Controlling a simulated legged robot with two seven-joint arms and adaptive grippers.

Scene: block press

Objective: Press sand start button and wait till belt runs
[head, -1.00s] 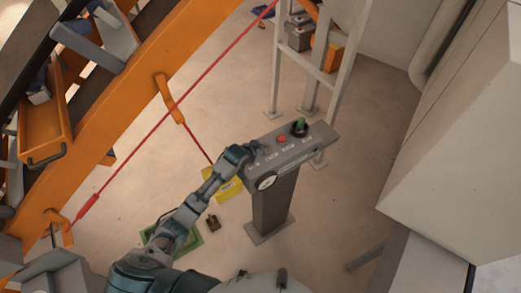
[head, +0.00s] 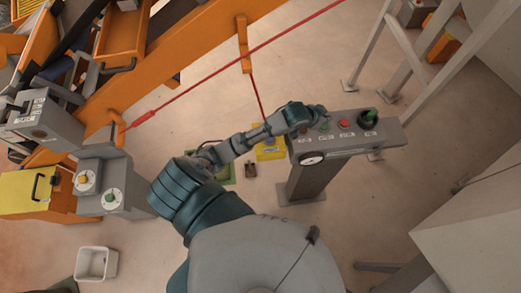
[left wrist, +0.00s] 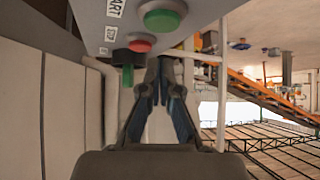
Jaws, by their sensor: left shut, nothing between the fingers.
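A grey control panel (head: 352,138) on a post carries a green button (head: 324,127), a red button (head: 343,123) and a black knob with a green handle (head: 369,116). My left gripper (head: 318,112) is shut and empty at the panel's left end, close to the green button. In the left wrist view, the shut fingers (left wrist: 165,65) are near the panel face. The green button (left wrist: 162,18) has a label ending in "ART" (left wrist: 115,8); the red button (left wrist: 141,44) sits below it. Contact with a button is not visible. My right gripper is out of view.
A red cord (head: 200,83) runs across above the arm. Grey boxes with yellow and green knobs (head: 100,190) stand at left. A white bin (head: 96,263) is on the floor. A white frame (head: 405,50) stands behind the panel.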

